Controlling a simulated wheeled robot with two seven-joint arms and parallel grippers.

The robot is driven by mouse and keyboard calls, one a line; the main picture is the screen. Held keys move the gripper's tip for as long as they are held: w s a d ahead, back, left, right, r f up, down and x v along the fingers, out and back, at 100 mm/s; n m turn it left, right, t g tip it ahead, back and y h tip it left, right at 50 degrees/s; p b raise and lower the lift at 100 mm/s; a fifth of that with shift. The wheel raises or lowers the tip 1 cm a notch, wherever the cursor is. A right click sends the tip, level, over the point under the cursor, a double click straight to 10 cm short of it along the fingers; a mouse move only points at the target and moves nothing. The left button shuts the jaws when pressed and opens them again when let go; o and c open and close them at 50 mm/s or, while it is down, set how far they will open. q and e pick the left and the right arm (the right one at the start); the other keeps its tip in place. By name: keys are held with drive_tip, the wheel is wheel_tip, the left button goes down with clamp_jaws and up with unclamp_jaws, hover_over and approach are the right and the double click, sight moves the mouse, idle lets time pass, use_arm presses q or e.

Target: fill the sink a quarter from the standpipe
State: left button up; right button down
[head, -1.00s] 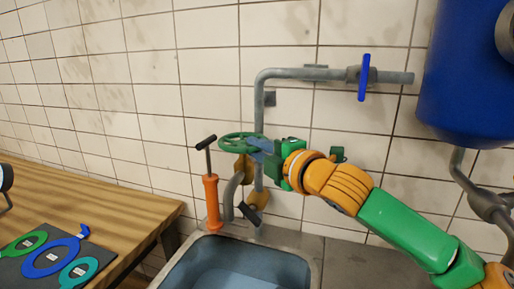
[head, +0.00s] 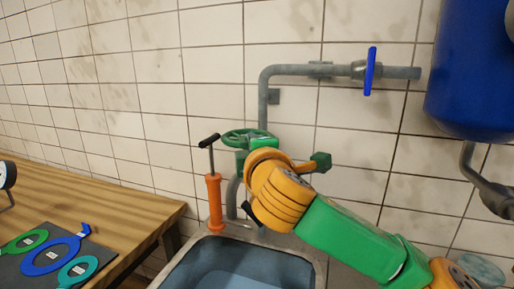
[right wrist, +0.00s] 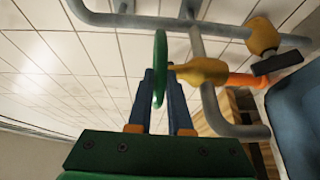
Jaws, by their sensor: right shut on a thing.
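The green handwheel (head: 240,137) sits on the standpipe above the sink. In the right wrist view its rim (right wrist: 160,62) shows edge-on between the fingers of my right gripper (right wrist: 161,85), which is shut on it. In the head view my right wrist hides most of the gripper and the valve body. The brass valve (right wrist: 205,72) shows in the wrist view. The grey standpipe spout (head: 232,196) bends down at the back of the sink (head: 182,266). The sink's inside is blue; I cannot tell its water level. My left gripper is not in view.
An orange hand pump (head: 214,203) stands behind the sink's left corner. A blue-handled valve (head: 371,72) is on the upper pipe, and a blue tank (head: 465,85) hangs at right. A wooden bench (head: 110,205) holds coloured rings (head: 52,257) at left.

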drive_tip(key=shift+s+a+m+h, duration=0.1)
drive_tip(key=shift+a+m+h, duration=0.25)
drive_tip(key=shift+m+h, duration=0.55)
drive_tip(key=c, duration=0.8)
unclamp_jaws()
drive_tip(key=shift+a, duration=0.1)
drive_tip(key=shift+c, duration=0.2)
